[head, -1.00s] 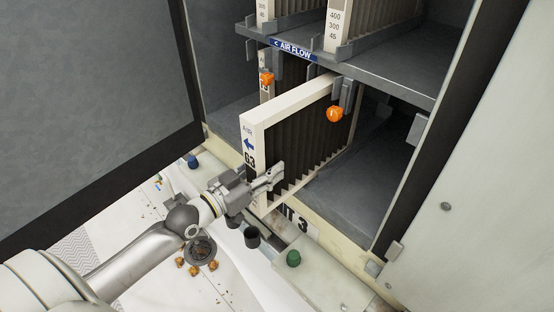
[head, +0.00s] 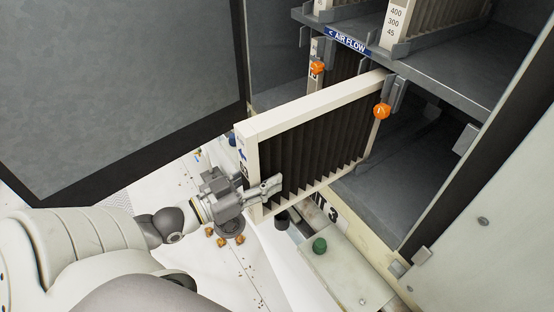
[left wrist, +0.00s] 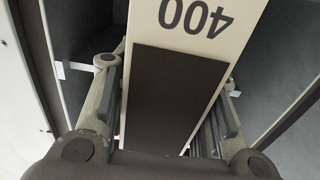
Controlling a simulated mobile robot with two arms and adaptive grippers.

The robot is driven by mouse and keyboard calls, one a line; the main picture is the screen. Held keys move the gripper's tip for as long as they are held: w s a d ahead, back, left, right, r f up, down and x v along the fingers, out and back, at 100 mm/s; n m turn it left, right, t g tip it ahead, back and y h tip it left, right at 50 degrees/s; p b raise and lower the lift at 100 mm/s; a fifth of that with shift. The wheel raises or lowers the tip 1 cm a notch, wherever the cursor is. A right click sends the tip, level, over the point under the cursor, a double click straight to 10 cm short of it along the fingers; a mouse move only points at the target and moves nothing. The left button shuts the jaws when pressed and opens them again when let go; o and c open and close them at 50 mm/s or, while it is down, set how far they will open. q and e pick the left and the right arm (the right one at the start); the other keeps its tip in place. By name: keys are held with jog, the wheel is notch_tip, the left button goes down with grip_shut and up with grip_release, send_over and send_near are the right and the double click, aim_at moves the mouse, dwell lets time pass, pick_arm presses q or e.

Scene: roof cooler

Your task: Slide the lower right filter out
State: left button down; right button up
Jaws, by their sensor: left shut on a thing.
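The lower right filter (head: 310,140) is a white frame with dark pleats, sticking well out of the lower bay toward the left in the head view. Its far end is still near the orange knob (head: 382,111) at the bay opening. My left gripper (head: 262,190) is shut on the filter's front edge near its lower corner. In the left wrist view the filter's white edge (left wrist: 200,22), marked 400, lies between the two fingers. A dark panel covers part of that edge there. My right gripper is in neither view.
A second filter (head: 316,48) stands in the lower bay farther left, by another orange knob (head: 317,67). A shelf marked AIR FLOW (head: 347,40) is above. A dark open door (head: 120,80) is at left. A green knob (head: 319,245) and dark cup sit below.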

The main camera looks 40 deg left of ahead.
pick_arm(q)
jog(key=p+v, duration=0.1)
jog(key=v, duration=0.2)
jog(key=p+v, duration=0.2)
jog(key=v, duration=0.1)
jog(key=p+v, duration=0.1)
jog(key=v, duration=0.2)
jog(key=shift+r+p, duration=0.3)
jog(key=shift+s+a+p, duration=0.2)
jog(key=shift+s+p, duration=0.1)
jog(key=shift+s, duration=0.25)
jog(key=shift+s+f, duration=0.1)
